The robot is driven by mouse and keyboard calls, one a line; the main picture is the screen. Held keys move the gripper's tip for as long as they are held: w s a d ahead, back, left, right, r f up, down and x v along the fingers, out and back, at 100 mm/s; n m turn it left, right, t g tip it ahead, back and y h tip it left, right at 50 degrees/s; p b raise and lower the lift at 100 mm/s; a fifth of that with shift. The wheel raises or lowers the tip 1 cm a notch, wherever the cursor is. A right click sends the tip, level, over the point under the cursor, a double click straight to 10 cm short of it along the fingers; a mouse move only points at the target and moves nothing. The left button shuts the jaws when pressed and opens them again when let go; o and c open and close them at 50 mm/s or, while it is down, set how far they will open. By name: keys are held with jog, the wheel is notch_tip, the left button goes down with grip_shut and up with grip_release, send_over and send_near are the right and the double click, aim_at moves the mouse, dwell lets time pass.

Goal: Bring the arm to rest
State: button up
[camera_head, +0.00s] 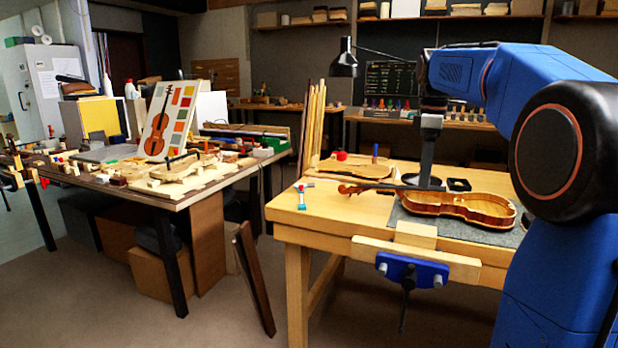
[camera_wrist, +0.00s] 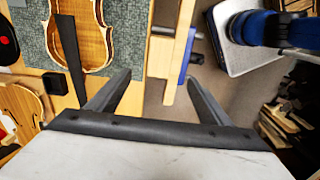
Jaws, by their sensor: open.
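My arm reaches in from the right in the head view, bent over the right-hand bench (camera_head: 287,212). My gripper (camera_head: 425,184) points down over that bench, near the open violin body (camera_head: 462,205). From the head view I cannot tell its exact height. In the wrist view the two dark fingers of my gripper (camera_wrist: 156,78) stand wide apart with nothing between them. The violin body (camera_wrist: 93,42) lies on a grey mat to the upper left there, with a dark bar across its edge. Both fingers look clear of it.
A blue vise (camera_head: 412,270) is fixed to the bench's front edge, and it shows beyond the fingers in the wrist view (camera_wrist: 186,56). A black lamp (camera_head: 344,62) stands behind. A cluttered table (camera_head: 185,200) is at left. The floor between the benches is partly free.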

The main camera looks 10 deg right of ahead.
jog(key=s+a+f+m+t, duration=0.1)
jog(key=s+a+f+m, duration=0.3)
jog(key=s, duration=0.4)
jog(key=s+a+f+m+t, duration=0.1)
jog(key=s+a+f+m, duration=0.1)
jog(key=s+a+f, duration=0.4)
jog(key=s+a+f+m+t, duration=0.1)
jog(key=s+a+f+m, duration=0.1)
jog(key=s+f, duration=0.5)
jog(key=s+a+f+m+t, duration=0.1)
jog(key=s+a+f+m, duration=0.2)
jog(key=s+f, duration=0.4)
jog(key=shift+s+a+t, duration=0.4)
jog(key=shift+s, duration=0.65)
jog(key=shift+c, duration=0.2)
